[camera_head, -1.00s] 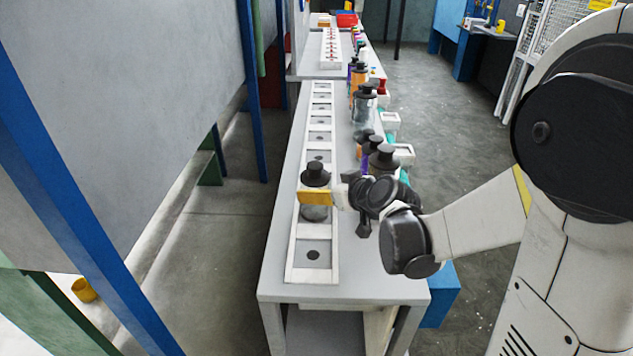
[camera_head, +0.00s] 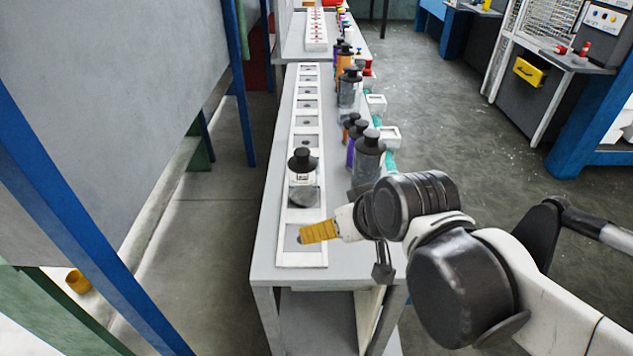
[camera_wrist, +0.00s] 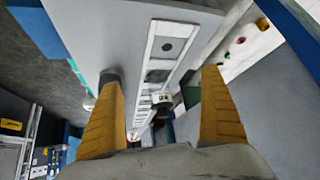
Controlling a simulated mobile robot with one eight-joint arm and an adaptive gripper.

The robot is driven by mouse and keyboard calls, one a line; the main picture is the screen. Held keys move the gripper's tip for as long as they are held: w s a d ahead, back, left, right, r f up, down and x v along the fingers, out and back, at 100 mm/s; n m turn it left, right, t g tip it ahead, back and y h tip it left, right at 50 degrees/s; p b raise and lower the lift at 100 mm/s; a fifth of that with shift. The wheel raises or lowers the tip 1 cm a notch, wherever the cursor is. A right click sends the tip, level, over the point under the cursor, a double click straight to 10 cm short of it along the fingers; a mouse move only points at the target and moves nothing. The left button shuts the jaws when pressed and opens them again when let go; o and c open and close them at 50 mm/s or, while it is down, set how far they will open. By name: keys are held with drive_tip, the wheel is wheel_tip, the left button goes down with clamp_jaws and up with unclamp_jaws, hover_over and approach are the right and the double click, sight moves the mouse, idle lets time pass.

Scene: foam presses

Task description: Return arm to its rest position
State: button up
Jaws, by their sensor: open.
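My gripper (camera_head: 318,232) shows in the head view over the near end of the long table, with yellow fingers above the last slots of a white rack (camera_head: 300,262). In the wrist view my gripper (camera_wrist: 165,110) has its two yellow fingers wide apart with nothing between them up close. A grey bottle with a black cap (camera_head: 303,180) stands upright in the rack just beyond the fingers, apart from them. My arm reaches in from the lower right of the head view.
Bottles with dark caps (camera_head: 368,155) stand along the table's right side, with small white boxes (camera_head: 388,136) at its edge. A blue post (camera_head: 85,200) and grey panel (camera_head: 130,90) are on the left. The floor to the right (camera_head: 450,130) is clear.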

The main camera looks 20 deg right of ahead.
drive_tip(key=s, duration=0.3)
drive_tip(key=shift+d+m+g+h, duration=0.3)
drive_tip(key=shift+d+h, duration=0.1)
